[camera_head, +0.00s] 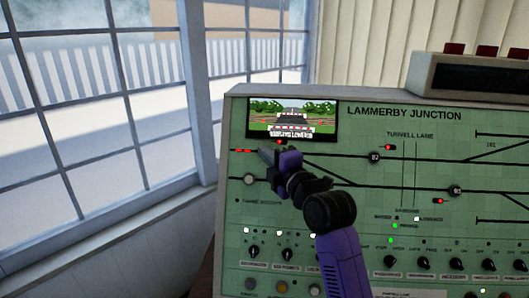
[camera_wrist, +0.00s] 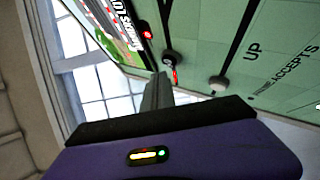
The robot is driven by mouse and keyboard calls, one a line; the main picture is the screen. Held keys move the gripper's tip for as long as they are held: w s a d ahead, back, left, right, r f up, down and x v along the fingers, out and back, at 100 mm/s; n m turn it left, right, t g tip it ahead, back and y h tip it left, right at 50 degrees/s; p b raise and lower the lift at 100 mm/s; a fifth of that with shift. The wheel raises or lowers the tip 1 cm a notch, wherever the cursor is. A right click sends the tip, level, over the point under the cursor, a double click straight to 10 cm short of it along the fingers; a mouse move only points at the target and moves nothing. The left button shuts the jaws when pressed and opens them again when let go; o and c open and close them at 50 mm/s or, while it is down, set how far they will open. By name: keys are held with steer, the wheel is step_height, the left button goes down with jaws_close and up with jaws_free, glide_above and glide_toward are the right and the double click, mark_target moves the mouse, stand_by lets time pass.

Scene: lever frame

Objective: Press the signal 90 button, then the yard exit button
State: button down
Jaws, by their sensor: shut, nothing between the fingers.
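The green control panel (camera_head: 330,170) is headed LAMMERBY JUNCTION and carries a black track diagram. My purple gripper (camera_head: 266,153) is shut and empty in front of its upper left part, just below the small screen. In the wrist view the closed fingers (camera_wrist: 158,90) point toward a dark round button (camera_wrist: 172,59) beside red lights; I cannot tell whether they touch. A pale round button (camera_head: 249,180) sits lower left of the fingertips; a round button (camera_wrist: 219,83) also shows in the wrist view. I cannot read any signal 90 or yard exit label.
A screen (camera_head: 292,119) is set in the panel's top left. Several rotary knobs (camera_head: 390,262) line the lower part. A grey box (camera_head: 470,78) with red buttons stands on top at the right. Windows (camera_head: 95,100) are at the left.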

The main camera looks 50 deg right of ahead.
steer(key=shift+w+d+f, duration=0.1)
steer(key=shift+f, duration=0.05)
stand_by(0.5)
steer(key=shift+w+d+b, duration=0.15)
steer(key=shift+d+b, duration=0.1)
steer(key=shift+b, duration=0.15)
steer(key=shift+w+d+f+b, duration=0.25)
steer(key=shift+d+f+b, duration=0.05)
steer(key=shift+b, duration=0.1)
stand_by(0.6)
steer(key=shift+a+r, duration=0.1)
stand_by(0.3)
steer(key=shift+s+a+r+p, duration=0.35)
steer(key=shift+s+a+p, duration=0.05)
steer(key=shift+s+a, duration=0.1)
steer(key=s+a+r+p, duration=0.2)
steer(key=a, duration=0.1)
steer(key=shift+s+a+r, duration=0.2)
steer(key=shift+s+a, duration=0.1)
stand_by(0.4)
